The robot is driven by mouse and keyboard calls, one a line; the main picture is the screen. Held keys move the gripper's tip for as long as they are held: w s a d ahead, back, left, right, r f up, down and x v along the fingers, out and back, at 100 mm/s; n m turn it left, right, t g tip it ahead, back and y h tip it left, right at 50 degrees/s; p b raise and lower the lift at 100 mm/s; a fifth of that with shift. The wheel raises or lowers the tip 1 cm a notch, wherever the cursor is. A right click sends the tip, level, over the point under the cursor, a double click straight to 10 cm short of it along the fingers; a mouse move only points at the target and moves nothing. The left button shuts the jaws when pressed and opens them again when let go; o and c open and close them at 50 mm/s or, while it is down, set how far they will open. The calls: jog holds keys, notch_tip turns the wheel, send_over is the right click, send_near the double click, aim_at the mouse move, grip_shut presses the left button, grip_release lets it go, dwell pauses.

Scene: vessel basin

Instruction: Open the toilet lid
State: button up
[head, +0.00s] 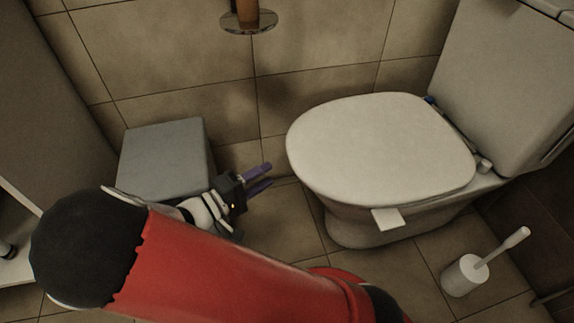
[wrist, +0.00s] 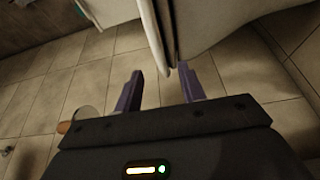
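The toilet lid (head: 380,138) is a white rounded cover lying shut on the toilet bowl (head: 360,229) in the head view. A small white tab (head: 388,219) sticks out at its near side. My gripper (head: 266,177) is left of the lid's rounded front end, its purple fingers pointing toward the toilet. In the wrist view my gripper (wrist: 158,88) has its fingers apart with floor tiles showing between them. The pale toilet edge (wrist: 200,25) is just beyond the fingertips. Nothing is held.
A grey box-shaped bin (head: 165,150) stands left, behind my gripper. A toilet brush in a white holder (head: 465,275) stands on the floor at the right. The cistern (head: 500,85) is behind the lid. A round wall fixture (head: 248,20) is above. Tiled floor between is clear.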

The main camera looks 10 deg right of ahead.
aim_at(290, 161)
jog(key=x, duration=0.7)
jog(key=shift+d+r+b, duration=0.2)
jog(key=shift+d+b, duration=0.05)
jog(key=shift+b, duration=0.1)
grip_shut()
